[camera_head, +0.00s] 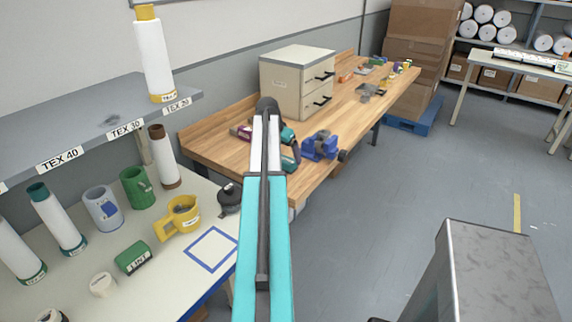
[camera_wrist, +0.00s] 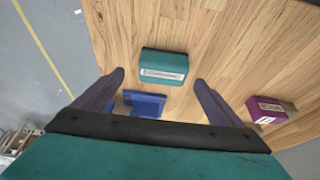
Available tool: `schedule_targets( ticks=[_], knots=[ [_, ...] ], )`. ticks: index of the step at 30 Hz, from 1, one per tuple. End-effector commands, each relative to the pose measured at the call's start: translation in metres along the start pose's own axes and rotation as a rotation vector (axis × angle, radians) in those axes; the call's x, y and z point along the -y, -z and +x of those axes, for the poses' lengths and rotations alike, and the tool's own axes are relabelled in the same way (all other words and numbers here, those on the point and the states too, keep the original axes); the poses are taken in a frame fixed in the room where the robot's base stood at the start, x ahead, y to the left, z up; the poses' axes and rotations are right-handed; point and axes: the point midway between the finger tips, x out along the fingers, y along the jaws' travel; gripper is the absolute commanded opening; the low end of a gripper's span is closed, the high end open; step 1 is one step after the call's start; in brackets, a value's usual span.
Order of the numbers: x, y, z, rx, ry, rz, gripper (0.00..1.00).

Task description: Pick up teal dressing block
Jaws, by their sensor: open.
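The teal dressing block (camera_wrist: 163,65) lies on the wooden workbench, with a pale label strip facing the wrist camera. It also shows in the head view (camera_head: 290,164), partly hidden by my arm. My gripper (camera_wrist: 160,78) is open and empty above the bench. In the wrist view the block appears between and slightly beyond the two dark fingertips, with a gap on each side. I cannot tell the exact height between fingers and block.
A blue vise (camera_head: 320,147) is close by on the bench edge. A purple block (camera_wrist: 266,110) lies to the right in the wrist view. A drawer cabinet (camera_head: 297,82) stands behind on the bench.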

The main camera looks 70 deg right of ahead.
Motion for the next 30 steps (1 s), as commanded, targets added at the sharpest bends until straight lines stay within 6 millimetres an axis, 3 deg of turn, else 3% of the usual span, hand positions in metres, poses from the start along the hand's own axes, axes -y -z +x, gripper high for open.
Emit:
schedule_targets(
  ticks=[8,22,30],
  knots=[
    [0.001,0.001,0.005,0.001,-0.001,0.0,0.91],
    [0.004,0.0,0.047,0.001,-0.001,0.001,0.91],
    [0.004,0.0,0.052,0.0,-0.001,0.001,0.91]
  ],
)
